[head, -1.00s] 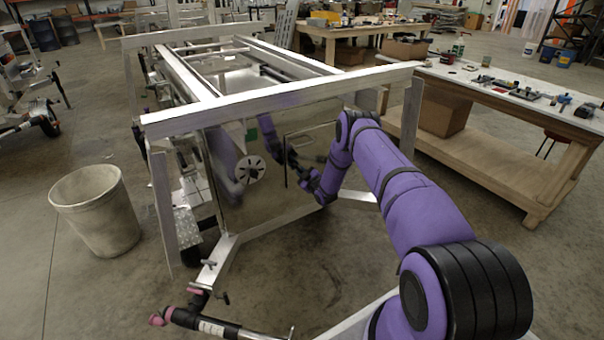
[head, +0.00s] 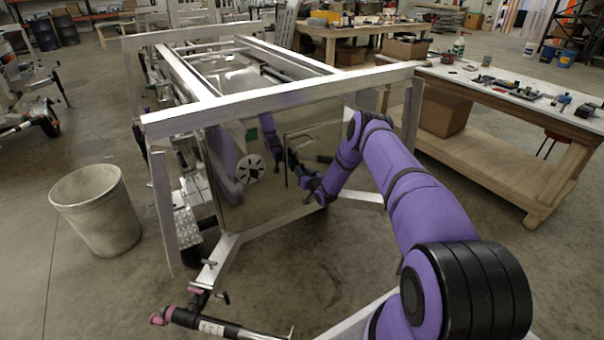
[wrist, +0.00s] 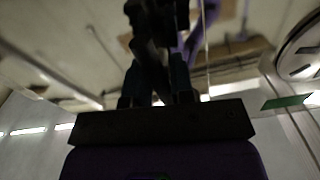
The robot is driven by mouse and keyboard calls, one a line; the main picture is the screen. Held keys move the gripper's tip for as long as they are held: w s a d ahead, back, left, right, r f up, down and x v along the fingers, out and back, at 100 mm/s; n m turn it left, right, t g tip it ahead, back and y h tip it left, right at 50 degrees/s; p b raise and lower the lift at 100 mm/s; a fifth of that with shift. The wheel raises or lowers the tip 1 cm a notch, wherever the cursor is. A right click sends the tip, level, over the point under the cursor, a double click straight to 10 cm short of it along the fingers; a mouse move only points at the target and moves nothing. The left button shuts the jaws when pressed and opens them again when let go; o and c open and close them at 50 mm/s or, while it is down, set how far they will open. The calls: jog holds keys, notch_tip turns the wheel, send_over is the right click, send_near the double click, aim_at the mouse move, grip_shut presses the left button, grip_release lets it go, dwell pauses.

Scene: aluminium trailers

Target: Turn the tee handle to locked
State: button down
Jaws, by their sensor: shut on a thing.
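My gripper (head: 299,171) is at the polished metal panel (head: 302,207) on the end of the trailer's box, right of a round slotted disc (head: 251,169). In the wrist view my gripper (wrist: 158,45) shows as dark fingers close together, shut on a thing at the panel. I take this thing to be the tee handle. The fingers and the dim picture hide it, so I cannot tell its angle. The panel mirrors my arm and gripper. The disc also shows at the right edge of the wrist view (wrist: 297,45).
The trailer's aluminium frame (head: 290,92) runs above and around the panel, with an upright post (head: 412,116) on the right. A workbench (head: 480,130) with tools stands at right. A bin (head: 97,215) stands at left. The trailer tongue (head: 228,248) lies low in front.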

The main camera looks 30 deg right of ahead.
jog(key=c, duration=1.9)
grip_release()
jog(key=shift+m, duration=0.4)
jog(key=shift+o, duration=0.2)
jog(key=o, duration=0.9)
jog(key=s, duration=1)
jog(key=shift+s+d, duration=0.2)
jog(key=shift+s, duration=0.2)
jog(key=shift+s, duration=0.1)
